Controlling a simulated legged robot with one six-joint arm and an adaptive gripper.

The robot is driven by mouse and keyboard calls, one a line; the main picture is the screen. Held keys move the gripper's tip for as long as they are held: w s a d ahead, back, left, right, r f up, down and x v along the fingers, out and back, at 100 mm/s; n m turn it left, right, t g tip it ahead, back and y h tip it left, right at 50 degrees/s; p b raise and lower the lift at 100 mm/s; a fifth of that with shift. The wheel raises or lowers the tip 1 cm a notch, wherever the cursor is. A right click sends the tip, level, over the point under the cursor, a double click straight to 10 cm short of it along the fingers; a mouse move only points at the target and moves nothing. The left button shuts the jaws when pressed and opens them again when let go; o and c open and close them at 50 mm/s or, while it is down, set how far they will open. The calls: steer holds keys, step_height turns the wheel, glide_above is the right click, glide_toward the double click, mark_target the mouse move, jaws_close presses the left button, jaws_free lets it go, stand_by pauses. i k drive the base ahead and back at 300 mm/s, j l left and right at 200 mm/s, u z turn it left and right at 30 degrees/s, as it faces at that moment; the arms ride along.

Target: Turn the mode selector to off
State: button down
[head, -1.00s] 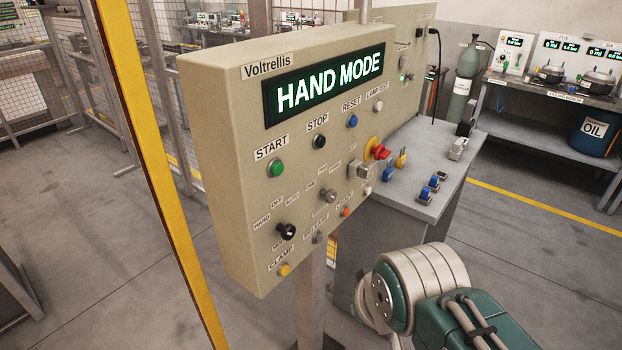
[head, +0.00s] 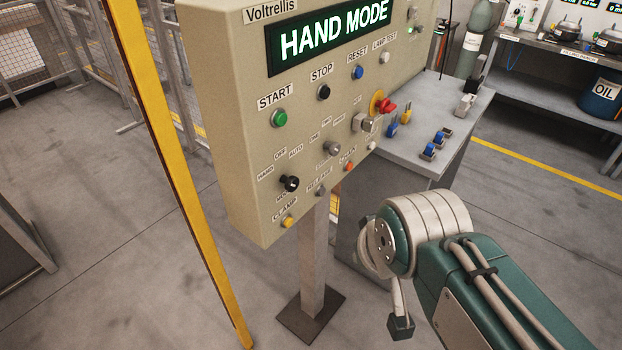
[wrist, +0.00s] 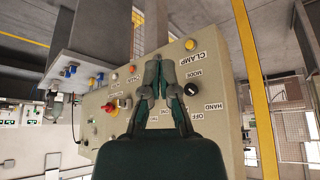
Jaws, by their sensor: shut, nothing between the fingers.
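The mode selector is a black knob (head: 290,183) low on the left of the beige Voltrellis panel (head: 225,130), with HAND, OFF and AUTO labels around it. The panel's display (head: 330,40) reads HAND MODE. The exact direction of the knob's pointer is too small to tell. In the wrist view, where the panel is upside down, the knob (wrist: 191,89) is right of my gripper (wrist: 158,60). My gripper's fingers are shut with nothing between them, in front of the panel and apart from the knob. They cover part of the panel's face.
A yellow clamp button (head: 287,221) is just below the knob, and a grey selector (head: 332,149) is to its right. A red emergency button (head: 387,106) sticks out farther right. A yellow post (head: 185,170) stands left of the panel. A grey table (head: 400,165) is behind it.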

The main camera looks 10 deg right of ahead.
mark_target(292, 183)
steer(key=l+u, duration=0.1)
steer(key=l, duration=0.7)
steer(key=k+l+u, duration=0.1)
steer(key=l, duration=0.7)
